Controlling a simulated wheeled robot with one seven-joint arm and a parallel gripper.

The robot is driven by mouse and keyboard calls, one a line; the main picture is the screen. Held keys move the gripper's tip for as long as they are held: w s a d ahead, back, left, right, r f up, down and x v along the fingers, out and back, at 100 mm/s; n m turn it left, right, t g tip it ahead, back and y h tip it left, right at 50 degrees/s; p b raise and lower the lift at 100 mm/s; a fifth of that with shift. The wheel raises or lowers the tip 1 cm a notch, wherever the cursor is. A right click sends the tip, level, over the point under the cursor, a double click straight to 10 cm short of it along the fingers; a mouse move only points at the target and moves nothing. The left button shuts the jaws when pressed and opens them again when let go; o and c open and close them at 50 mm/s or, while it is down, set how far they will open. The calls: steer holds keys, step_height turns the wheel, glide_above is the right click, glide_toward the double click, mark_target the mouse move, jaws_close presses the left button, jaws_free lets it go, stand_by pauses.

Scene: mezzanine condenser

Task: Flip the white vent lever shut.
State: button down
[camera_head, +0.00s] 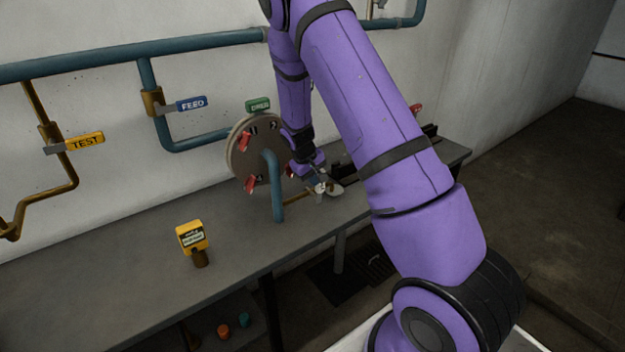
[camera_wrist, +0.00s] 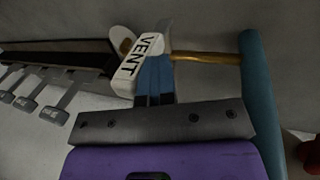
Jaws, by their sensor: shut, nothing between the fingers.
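The white vent lever (camera_wrist: 139,64), marked VENT, shows in the wrist view just left of the fingertips, tilted and partly covered by them. It hangs by a brass pipe (camera_wrist: 205,57) that runs right to a teal pipe (camera_wrist: 261,95). In the head view the lever (camera_head: 334,189) is a small pale shape low at the arm's end. My gripper (camera_wrist: 156,58) is shut and empty, its blue fingers right against or very close to the lever's right side; I cannot tell if they touch. In the head view my gripper (camera_head: 320,182) is small and partly hidden.
A round flange (camera_head: 240,150) with red handles stands left of my gripper, with a teal pipe (camera_head: 277,190) in front. A yellow meter (camera_head: 191,236) stands on the grey bench (camera_head: 130,275). In the wrist view, several grey levers (camera_wrist: 62,103) line the left. The bench's front left is mostly clear.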

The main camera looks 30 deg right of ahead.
mark_target(324, 191)
steer(key=shift+d, duration=0.2)
steer(key=shift+d+r+y, duration=0.2)
steer(key=shift+d+y, duration=1.75)
steer(key=shift+y, duration=0.05)
steer(key=shift+w+d+f+g+y, duration=0.1)
steer(key=shift+d+f+y, duration=1.25)
steer(key=shift+y, duration=0.65)
steer(key=shift+d+f+g+y, duration=0.1)
steer(key=shift+d+f+y, duration=1.1)
steer(key=shift+d+y, duration=0.6)
steer(key=shift+w+d+f+g+y, duration=0.1)
steer(key=shift+d+f+y, duration=1.15)
steer(key=shift+y, duration=0.95)
steer(key=shift+d, duration=0.1)
